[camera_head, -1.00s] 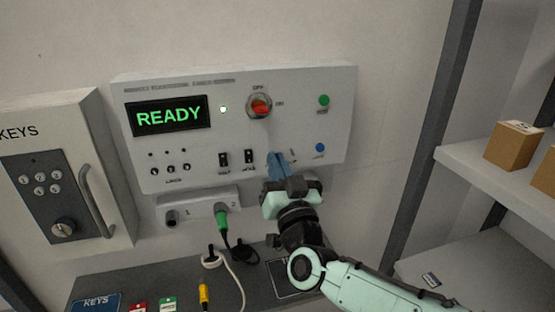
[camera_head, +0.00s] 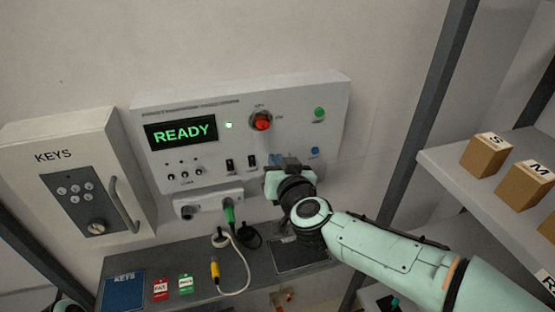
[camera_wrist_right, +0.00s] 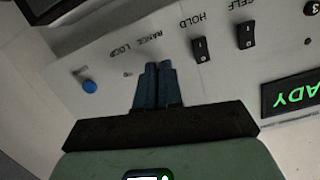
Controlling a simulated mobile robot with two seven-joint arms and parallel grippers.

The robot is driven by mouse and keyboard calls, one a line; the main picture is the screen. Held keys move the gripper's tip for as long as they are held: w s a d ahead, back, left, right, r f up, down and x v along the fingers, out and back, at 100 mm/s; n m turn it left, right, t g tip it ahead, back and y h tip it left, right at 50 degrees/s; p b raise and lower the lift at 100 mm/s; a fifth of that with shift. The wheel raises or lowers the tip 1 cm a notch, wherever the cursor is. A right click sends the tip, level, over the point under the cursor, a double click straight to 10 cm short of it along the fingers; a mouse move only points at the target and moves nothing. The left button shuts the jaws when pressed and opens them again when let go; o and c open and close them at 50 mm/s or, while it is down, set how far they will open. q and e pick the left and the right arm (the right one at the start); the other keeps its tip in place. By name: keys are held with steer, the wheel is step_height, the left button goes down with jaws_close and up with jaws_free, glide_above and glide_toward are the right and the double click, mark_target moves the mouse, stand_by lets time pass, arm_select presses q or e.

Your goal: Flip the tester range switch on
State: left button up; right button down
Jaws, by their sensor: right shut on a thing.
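The white tester panel (camera_head: 285,98) hangs on the wall, its display (camera_head: 182,132) reading READY in green. My right gripper (camera_wrist_right: 157,85) is at the panel's lower right. In the wrist view its blue fingers are close together at the panel face, below the RANGE and LOOP labels (camera_wrist_right: 135,48). They are shut on the range switch, which the fingers hide. In the head view the hand (camera_head: 290,182) covers that spot. Two black rocker switches, SELF (camera_wrist_right: 244,34) and HOLD (camera_wrist_right: 200,50), stand beside the fingers.
A red rotary knob (camera_head: 261,121), a green button (camera_head: 319,114) and a blue button (camera_head: 314,152) are on the panel. A green plug (camera_head: 229,212) and cables hang below. A key cabinet (camera_head: 75,128) stands left, a shelf with boxes (camera_head: 486,155) right.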

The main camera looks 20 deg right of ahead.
steer(key=shift+r, duration=0.2)
stand_by(0.4)
steer(key=c, duration=1.3)
jaws_free()
steer(key=shift+f, duration=0.1)
steer(key=v, duration=1.3)
steer(key=shift+s+r, duration=0.15)
steer(key=shift+r, duration=0.1)
